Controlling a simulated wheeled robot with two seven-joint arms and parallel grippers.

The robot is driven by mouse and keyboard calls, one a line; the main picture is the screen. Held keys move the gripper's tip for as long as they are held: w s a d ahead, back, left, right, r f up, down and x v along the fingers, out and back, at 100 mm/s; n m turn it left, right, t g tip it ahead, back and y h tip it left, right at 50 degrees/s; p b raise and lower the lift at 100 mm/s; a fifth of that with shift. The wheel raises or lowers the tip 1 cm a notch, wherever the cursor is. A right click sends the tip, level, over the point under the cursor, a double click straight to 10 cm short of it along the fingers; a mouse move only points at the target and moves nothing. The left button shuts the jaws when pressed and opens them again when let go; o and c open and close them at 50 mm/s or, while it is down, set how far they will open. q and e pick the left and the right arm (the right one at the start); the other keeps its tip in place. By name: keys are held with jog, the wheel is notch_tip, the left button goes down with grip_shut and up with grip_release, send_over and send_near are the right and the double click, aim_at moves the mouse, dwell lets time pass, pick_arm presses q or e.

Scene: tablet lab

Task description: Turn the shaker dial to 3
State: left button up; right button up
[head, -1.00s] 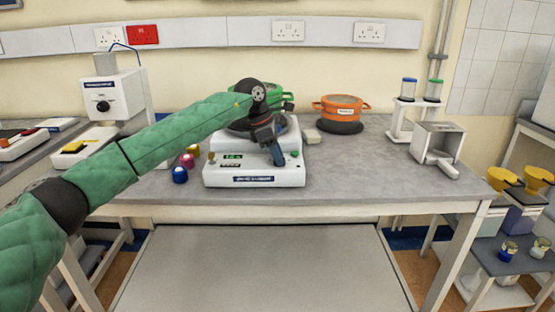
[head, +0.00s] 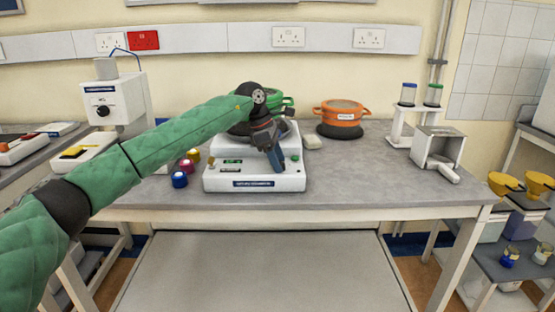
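A white bench device (head: 225,183) with a blue front label and small displays (head: 231,166) stands at the middle of the bench; I take it for the shaker, but its label is too small to read. My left gripper (head: 276,160) is over the right part of its front panel, pointing down. The fingers hide part of the panel, and I cannot make out a dial, its setting, or whether the fingers touch one. Whether they are open or shut is unclear. A green button (head: 295,158) shows just right of the fingers. My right gripper is out of view.
A green pot (head: 286,101) is behind my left wrist; an orange pot (head: 341,108) stands to its right. Small coloured jars (head: 180,180) stand left of the device. A white machine with a black knob (head: 103,111) is at left. The bench's right front is clear.

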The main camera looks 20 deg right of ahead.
pick_arm(q)
jog(key=shift+r, duration=0.15)
jog(key=v, duration=0.7)
jog(key=shift+r+b, duration=0.2)
jog(key=shift+b, duration=0.15)
jog(key=shift+w+a, duration=0.1)
